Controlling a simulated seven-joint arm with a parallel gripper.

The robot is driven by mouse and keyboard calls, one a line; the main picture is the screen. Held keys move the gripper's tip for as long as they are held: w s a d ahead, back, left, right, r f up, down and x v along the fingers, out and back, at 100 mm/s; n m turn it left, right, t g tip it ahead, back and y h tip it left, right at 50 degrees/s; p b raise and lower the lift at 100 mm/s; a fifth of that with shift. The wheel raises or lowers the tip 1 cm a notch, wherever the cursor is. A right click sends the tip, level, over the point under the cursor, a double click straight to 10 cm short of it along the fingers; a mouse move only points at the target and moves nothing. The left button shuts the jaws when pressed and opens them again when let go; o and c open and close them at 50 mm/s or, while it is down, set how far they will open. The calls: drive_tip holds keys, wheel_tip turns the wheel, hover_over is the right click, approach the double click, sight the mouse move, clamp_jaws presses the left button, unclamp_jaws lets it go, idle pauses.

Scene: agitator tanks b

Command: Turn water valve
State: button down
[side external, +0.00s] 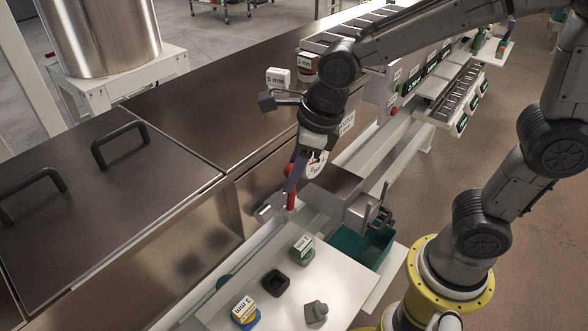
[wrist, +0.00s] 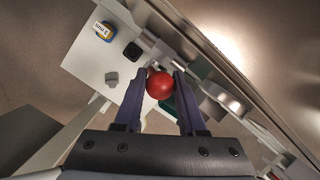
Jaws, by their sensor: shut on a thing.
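The water valve's red handle (side external: 291,200) shows in the side external view at the front of the steel tank, by a grey metal pipe fitting (side external: 270,207). In the wrist view its rounded red end (wrist: 159,85) sits between my two fingertips. My gripper (side external: 293,188) points down at the handle and is shut on it. The fingers hide part of the handle in the side external view. How far the valve is turned cannot be told.
A steel box (side external: 335,190) and a teal bin (side external: 372,247) stand close right of my gripper. The tank wall is close behind.

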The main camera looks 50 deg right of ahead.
drive_tip(key=shift+c, duration=2.4)
unclamp_jaws()
drive_tip(key=v, duration=1.3)
drive_tip(key=shift+r, duration=0.35)
drive_tip(key=shift+d, duration=0.15)
